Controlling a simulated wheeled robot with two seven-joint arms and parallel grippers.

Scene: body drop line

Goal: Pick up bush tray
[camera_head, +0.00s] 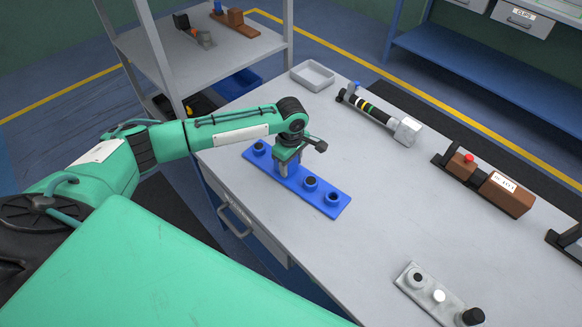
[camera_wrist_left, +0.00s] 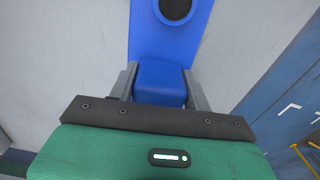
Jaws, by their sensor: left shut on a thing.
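The blue bush tray (camera_head: 322,193) is a long flat bar lying on the grey table near its left edge, with several dark round bushes along it. My left gripper (camera_head: 283,171) points down over the tray and is shut on its raised middle block. In the left wrist view, the fingers (camera_wrist_left: 160,88) stand on both sides of the blue block of the tray (camera_wrist_left: 158,78), with a dark ring beyond it. I cannot tell whether the tray is lifted off the table. My right gripper is in neither view.
An empty grey tray (camera_head: 313,75) sits at the table's back corner. A torque tool (camera_head: 381,115), a brown device (camera_head: 484,184) and a grey bar with round parts (camera_head: 437,292) lie to the right. A shelf rack (camera_head: 215,45) stands beyond. The table's middle is clear.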

